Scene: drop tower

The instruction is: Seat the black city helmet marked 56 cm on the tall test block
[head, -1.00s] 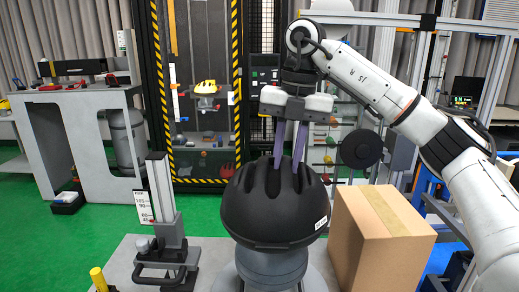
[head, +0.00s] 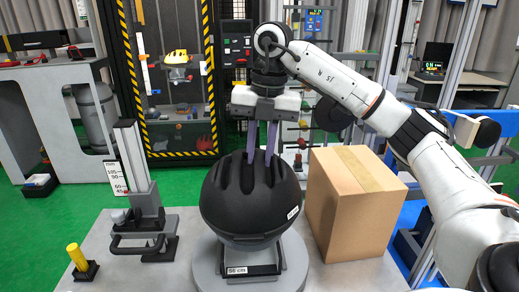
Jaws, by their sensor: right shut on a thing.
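The black helmet (head: 250,205) has long vents on top and a small white label on its right side, too small to read. It sits over a grey block whose lower part (head: 250,245) shows under the rim. The block stands on a round grey base with a labelled plate (head: 252,270). My right gripper (head: 262,153) comes from above, its purple fingers shut on the helmet's top at the vents. The helmet looks nearly level; I cannot tell whether it rests fully on the block. The block's top is hidden inside the helmet. My left gripper is out of view.
A cardboard box (head: 350,205) stands close to the helmet's right. A black and grey measuring stand (head: 140,190) and a yellow post (head: 77,257) are at left. Behind is a striped drop tower (head: 129,75) with a yellow helmet (head: 177,57) inside.

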